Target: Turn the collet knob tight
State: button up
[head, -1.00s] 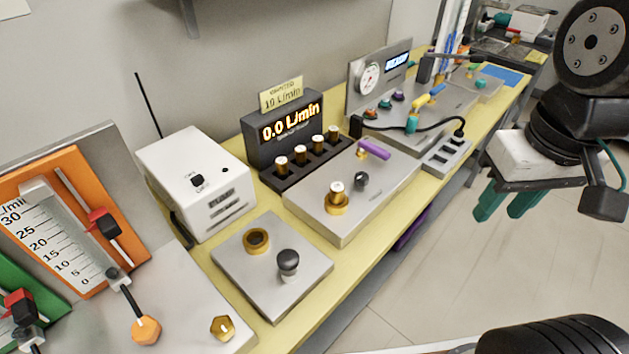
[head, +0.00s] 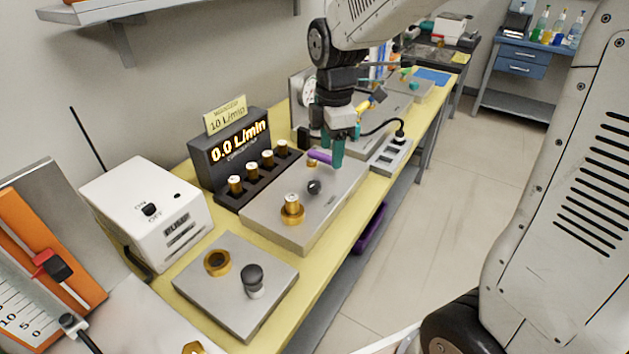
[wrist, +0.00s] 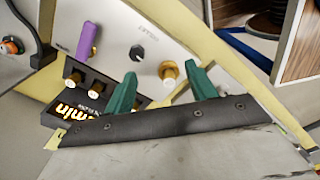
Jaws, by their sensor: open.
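The dark, faceted collet knob (head: 314,187) stands on the grey metal plate (head: 255,213), behind and right of a brass fitting (head: 291,212) with a white-topped piece in it. In the wrist view the knob (wrist: 137,52) has a small label beside it, too small to read surely. The brass fitting (wrist: 169,72) shows between my fingertips there. My gripper (head: 332,167) has its teal fingers apart, pointing down over the far end of the plate, beside the purple lever (head: 320,156). My gripper (wrist: 160,75) holds nothing that I can see.
A black flow display (head: 232,150) reads 0.0 L/min, with several brass-capped pieces before it. A white pump box (head: 150,207) stands left. A power strip (head: 390,157) lies beyond the plate. Another plate (head: 225,288) is nearer. Open floor lies right of the bench.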

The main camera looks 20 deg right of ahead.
aim_at(315, 183)
jog(key=w+f+n, duration=0.1)
jog(key=w+f, duration=0.1)
jog(key=w+f+n, duration=0.2)
jog(key=w+a+f+n, duration=0.1)
jog(key=w+f+n, duration=0.1)
jog(key=shift+w+f, duration=0.3)
jog(key=shift+f, duration=0.1)
jog(key=shift+n, duration=0.3)
notch_tip(315, 183, down, 8)
jog(key=shift+r, duration=0.2)
jog(key=c, duration=1)
